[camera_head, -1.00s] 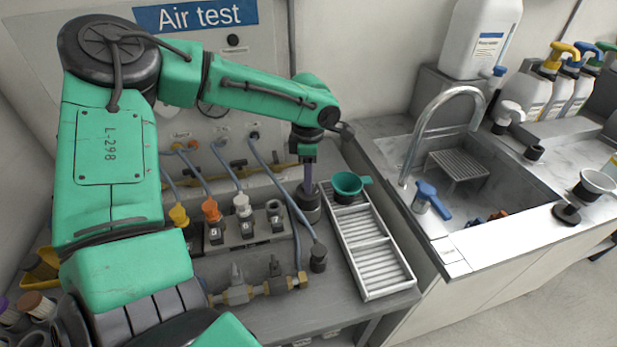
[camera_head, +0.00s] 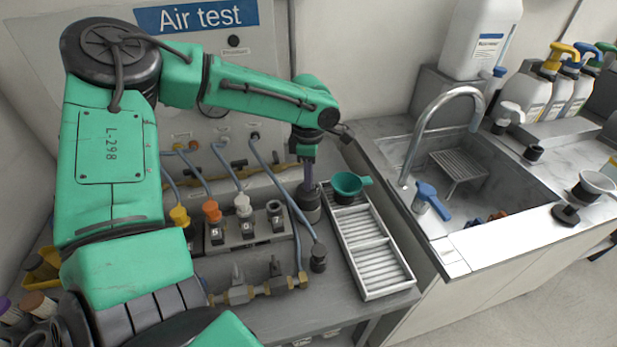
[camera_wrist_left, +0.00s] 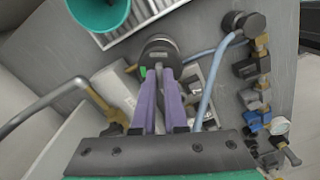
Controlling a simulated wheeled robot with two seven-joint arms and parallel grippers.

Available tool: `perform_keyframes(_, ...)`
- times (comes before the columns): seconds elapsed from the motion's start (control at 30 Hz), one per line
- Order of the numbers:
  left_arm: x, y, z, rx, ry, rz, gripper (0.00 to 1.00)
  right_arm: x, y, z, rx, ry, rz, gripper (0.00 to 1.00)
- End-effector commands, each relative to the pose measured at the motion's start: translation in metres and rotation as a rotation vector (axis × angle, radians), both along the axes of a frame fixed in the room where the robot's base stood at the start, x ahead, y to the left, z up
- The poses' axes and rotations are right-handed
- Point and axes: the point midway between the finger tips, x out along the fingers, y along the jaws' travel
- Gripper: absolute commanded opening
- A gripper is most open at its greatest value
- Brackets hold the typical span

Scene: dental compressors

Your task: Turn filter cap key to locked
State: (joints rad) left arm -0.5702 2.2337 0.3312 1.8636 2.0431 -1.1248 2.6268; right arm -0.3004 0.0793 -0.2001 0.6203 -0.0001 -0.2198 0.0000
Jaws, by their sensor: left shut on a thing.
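The filter cap (camera_head: 309,207) is a dark round cylinder on the bench, just left of the slatted tray. My left gripper (camera_head: 308,187) points down onto it from above. In the left wrist view, the purple fingers (camera_wrist_left: 159,72) are close together and shut on the key at the top of the dark round cap (camera_wrist_left: 157,46). The fingers hide most of the key, so I cannot tell which way it points. A small green mark shows beside the fingertips. My right gripper is out of view.
A white slatted tray (camera_head: 372,266) with a green funnel (camera_head: 348,185) stands close to the right of the cap. A block with numbered sockets (camera_head: 247,234) and hoses is to the left. Brass valve fittings (camera_head: 240,293) lie in front. A sink is farther right.

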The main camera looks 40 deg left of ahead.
Motion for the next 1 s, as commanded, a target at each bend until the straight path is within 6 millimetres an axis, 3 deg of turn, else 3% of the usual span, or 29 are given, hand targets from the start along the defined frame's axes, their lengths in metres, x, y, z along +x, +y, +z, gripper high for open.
perform_keyframes(1.0,0.0001,-0.0002,0.0003,-0.001,0.000,-0.083,0.00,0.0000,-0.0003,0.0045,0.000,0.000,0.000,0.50)
